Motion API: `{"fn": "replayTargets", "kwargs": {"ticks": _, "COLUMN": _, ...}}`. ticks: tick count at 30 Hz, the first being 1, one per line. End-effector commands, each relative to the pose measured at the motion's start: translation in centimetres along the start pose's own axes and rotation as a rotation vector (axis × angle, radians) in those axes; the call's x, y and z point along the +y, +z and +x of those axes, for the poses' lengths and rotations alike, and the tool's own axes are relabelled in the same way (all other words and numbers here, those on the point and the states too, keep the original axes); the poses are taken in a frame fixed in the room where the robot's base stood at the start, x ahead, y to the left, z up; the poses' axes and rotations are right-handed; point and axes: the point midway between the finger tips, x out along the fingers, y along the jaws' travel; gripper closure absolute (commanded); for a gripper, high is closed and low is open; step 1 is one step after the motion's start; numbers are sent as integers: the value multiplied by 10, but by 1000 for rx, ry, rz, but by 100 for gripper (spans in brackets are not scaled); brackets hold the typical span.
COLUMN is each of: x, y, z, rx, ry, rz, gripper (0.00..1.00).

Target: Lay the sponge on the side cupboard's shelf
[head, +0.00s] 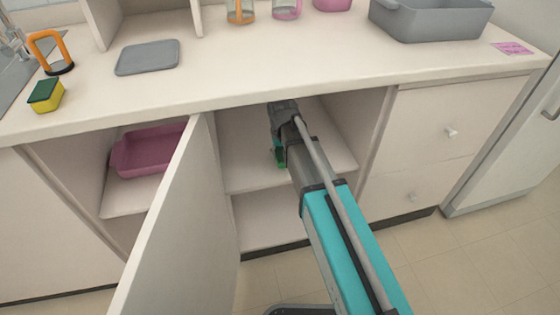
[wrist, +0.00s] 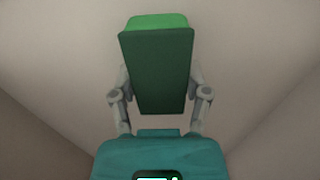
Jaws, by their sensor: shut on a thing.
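My gripper (wrist: 160,92) is shut on a green sponge (wrist: 158,70), a block with a dark green face and a brighter green end. In the head view the held sponge (head: 279,157) shows as a small green patch beside my arm. It is inside the open cupboard, over the upper shelf (head: 245,178); I cannot tell whether it touches that shelf. My arm hides part of the shelf and most of the gripper in the head view.
The cupboard door (head: 180,230) stands open at left. A pink tub (head: 145,152) sits in the left compartment. A lower floor (head: 265,222) shows below the shelf. On the counter are a yellow-green sponge (head: 46,96), a grey board (head: 148,57) and a grey basin (head: 430,20).

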Motion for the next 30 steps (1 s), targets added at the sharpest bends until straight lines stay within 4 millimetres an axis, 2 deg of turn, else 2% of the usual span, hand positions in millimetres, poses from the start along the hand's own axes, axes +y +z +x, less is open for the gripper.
{"fn": "replayTargets", "kwargs": {"ticks": 1, "x": 0, "y": 0, "z": 9, "rx": 0, "ry": 0, "rz": 0, "gripper": 84}}
{"fn": "replayTargets", "kwargs": {"ticks": 6, "x": -2, "y": 0, "z": 19, "rx": 0, "ry": 0, "rz": 0, "gripper": 84}}
{"fn": "replayTargets", "kwargs": {"ticks": 24, "x": -4, "y": 0, "z": 24, "rx": 0, "ry": 0, "rz": 0, "gripper": 84}}
{"fn": "replayTargets", "kwargs": {"ticks": 25, "x": -4, "y": 0, "z": 23, "rx": 0, "ry": 0, "rz": 0, "gripper": 34}}
{"fn": "replayTargets", "kwargs": {"ticks": 30, "x": -4, "y": 0, "z": 23, "rx": 0, "ry": 0, "rz": 1, "gripper": 5}}
